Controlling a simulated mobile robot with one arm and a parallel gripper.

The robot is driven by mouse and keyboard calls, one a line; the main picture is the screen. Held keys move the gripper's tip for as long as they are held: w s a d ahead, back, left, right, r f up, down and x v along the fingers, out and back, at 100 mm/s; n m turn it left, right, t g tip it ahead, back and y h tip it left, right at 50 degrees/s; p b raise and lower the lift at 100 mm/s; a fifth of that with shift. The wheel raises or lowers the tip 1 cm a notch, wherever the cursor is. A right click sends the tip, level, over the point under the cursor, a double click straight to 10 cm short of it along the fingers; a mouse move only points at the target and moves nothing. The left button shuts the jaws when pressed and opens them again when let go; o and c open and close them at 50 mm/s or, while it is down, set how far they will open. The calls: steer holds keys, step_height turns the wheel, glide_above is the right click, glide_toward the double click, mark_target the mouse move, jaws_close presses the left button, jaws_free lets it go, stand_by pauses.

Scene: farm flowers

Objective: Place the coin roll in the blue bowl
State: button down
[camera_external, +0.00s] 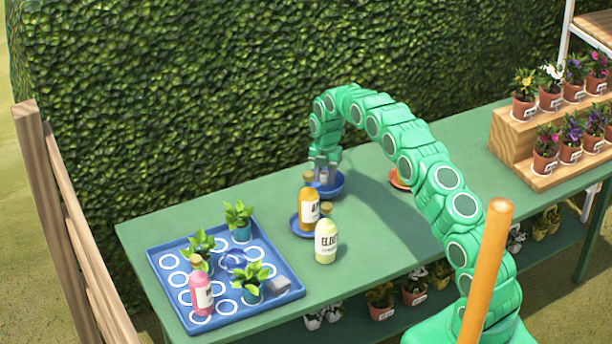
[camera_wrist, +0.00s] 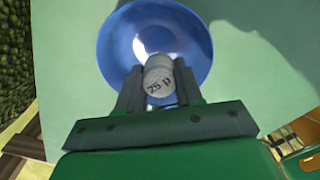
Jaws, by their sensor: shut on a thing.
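The coin roll (camera_wrist: 159,82) is a pale, short cylinder with dark print on its end, held between the two fingers of my gripper (camera_wrist: 158,90) in the wrist view. The blue bowl (camera_wrist: 118,40) lies directly beyond and below the fingertips there. In the external view my gripper (camera_external: 323,174) points down at the blue bowl (camera_external: 336,187), which stands on the green table behind the bottles. The roll shows only as a small pale patch there. I cannot tell whether the roll touches the bowl.
An amber bottle (camera_external: 308,208) on a blue saucer (camera_external: 297,226) and a pale yellow bottle (camera_external: 326,242) stand close in front of the bowl. A blue tray (camera_external: 233,317) with plants and a pink bottle (camera_external: 201,292) is at left. An orange dish (camera_external: 396,180) is right of the bowl.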

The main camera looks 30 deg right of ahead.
mark_target(324, 183)
steer(key=shift+w+f, duration=0.1)
steer(key=shift+w+f, duration=0.15)
steer(key=shift+f, duration=0.05)
steer(key=shift+w+f, duration=0.15)
steer(key=shift+f, duration=1.4)
steer(key=shift+f, duration=0.15)
steer(key=c, duration=1)
jaws_free()
